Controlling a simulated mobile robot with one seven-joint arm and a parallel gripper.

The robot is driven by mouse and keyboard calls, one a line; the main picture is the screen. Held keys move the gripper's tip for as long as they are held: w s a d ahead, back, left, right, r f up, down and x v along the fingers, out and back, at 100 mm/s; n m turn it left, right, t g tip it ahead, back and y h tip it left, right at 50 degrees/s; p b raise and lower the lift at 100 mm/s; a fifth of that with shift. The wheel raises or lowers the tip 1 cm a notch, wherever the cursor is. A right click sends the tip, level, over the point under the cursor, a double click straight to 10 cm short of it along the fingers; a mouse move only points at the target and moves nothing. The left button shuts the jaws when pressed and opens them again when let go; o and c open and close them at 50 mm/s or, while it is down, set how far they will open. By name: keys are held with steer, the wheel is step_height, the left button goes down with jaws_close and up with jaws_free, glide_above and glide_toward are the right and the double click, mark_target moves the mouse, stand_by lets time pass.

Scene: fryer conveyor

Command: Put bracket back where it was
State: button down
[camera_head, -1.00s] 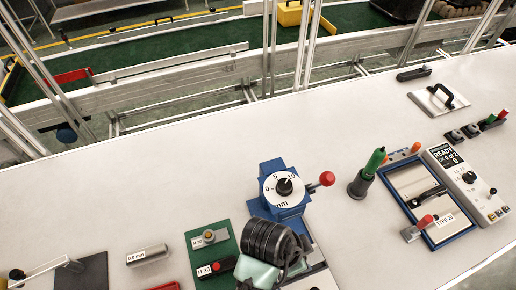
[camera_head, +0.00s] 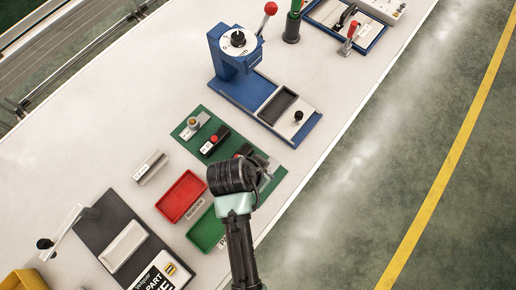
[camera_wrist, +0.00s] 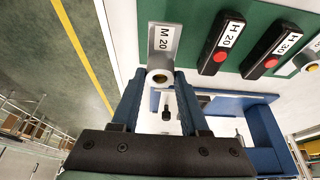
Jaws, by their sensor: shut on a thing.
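In the wrist view my gripper (camera_wrist: 159,80) is shut on this knob end. The bracket is over the outer end of the green mat (camera_wrist: 197,22), beside a black block labelled H 20 (camera_wrist: 222,40). I cannot tell whether it touches the mat. In the head view my gripper (camera_head: 264,176) is at the mat's right end, partly hidden by my wrist, and the grey bracket (camera_head: 262,160) shows only in part.
A black H 30 block (camera_wrist: 272,55) and another grey block (camera_head: 192,128) stand on the mat. A blue dial press (camera_head: 232,55) stands behind. A red tray (camera_head: 183,196) and a green tray (camera_head: 207,232) lie left. The table edge is close on the right.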

steer(key=shift+f, duration=2.85)
steer(key=shift+f, duration=0.15)
steer(key=shift+c, duration=2.1)
jaws_free()
